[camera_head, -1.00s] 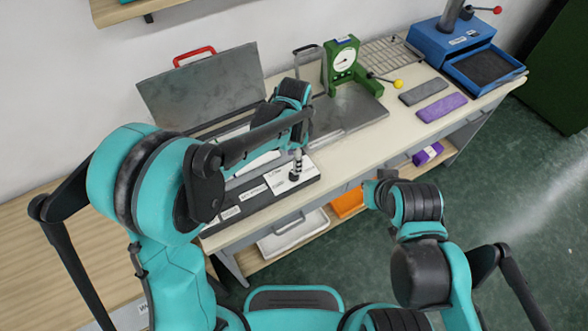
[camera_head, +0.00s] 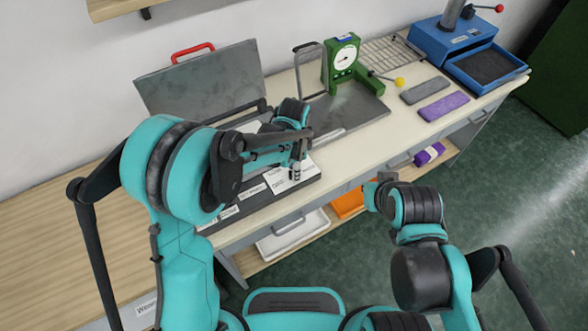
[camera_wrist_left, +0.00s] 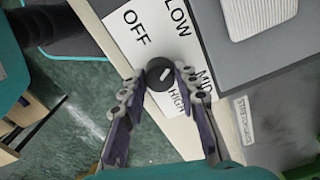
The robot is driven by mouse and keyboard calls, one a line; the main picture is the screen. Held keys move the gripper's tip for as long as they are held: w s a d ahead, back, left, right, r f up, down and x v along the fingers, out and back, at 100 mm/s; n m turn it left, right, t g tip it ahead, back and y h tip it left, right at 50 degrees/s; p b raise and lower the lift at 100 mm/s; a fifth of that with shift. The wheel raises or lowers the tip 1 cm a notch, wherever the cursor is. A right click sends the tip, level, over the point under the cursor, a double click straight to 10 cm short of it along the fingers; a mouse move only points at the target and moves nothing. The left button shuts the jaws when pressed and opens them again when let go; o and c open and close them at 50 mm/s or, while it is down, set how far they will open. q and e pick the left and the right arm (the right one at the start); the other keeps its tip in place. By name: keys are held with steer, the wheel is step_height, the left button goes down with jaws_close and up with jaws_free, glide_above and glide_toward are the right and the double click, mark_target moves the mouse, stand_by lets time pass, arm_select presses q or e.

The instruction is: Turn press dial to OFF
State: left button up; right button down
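The press dial (camera_wrist_left: 160,73) is a round black knob with a short white mark, in the middle of the left wrist view. The mark slants up and to the right, away from the OFF lettering. The white label plate (camera_wrist_left: 138,28) around it reads OFF, LOW, MID and HIGH. My left gripper (camera_wrist_left: 160,70) has its fingertips on opposite sides of the knob, drawn in to about its width. In the head view my left gripper (camera_head: 297,171) points down at the front panel and hides the dial. My right gripper (camera_head: 371,193) is off the table's front edge; its fingers are unclear.
The press's grey lid (camera_head: 200,85) stands raised behind my left arm. A green dial gauge (camera_head: 345,62) stands on a grey plate to the right. Grey and purple pads (camera_head: 443,106) and a blue machine (camera_head: 450,45) are farther right. Open floor lies in front.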

arm_select(q)
steer(key=shift+n, duration=0.3)
steer(key=shift+c, duration=0.3)
steer(key=n+b, duration=0.1)
steer(key=n, duration=1)
steer(key=shift+b, duration=0.3)
steer(key=shift+n, duration=0.3)
steer(key=o, duration=1.2)
steer(key=shift+c, duration=0.2)
step_height(320, 180, up, 12)
